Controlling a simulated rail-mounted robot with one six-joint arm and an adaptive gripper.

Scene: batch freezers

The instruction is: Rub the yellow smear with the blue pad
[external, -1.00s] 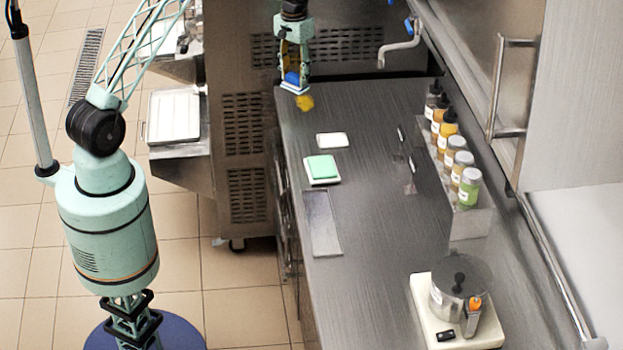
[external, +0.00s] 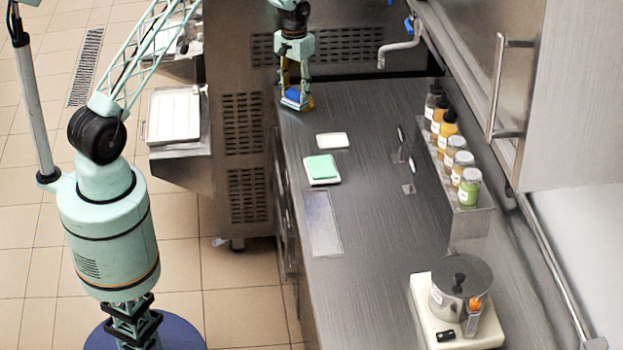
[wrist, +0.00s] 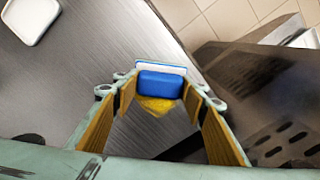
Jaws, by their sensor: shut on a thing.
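The blue pad (wrist: 160,84) is held between my gripper's fingertips, with a white strip along its far edge in the wrist view. It also shows low between the fingers in the external view (external: 291,102). My gripper (external: 296,101) is shut on the pad at the far left end of the steel counter. The pad is down at the counter by the smear; exact contact is hard to tell. The yellow smear (wrist: 157,105) shows just on the near side of the pad in the wrist view. In the external view it is mostly hidden behind the gripper.
An empty white tray (external: 332,140) and a green pad (external: 321,166) on another white tray lie nearer on the counter (external: 370,220). A rack (external: 470,222) with several bottles stands right. A pot (external: 460,285) sits on a pale base in front. The counter's middle is mostly clear.

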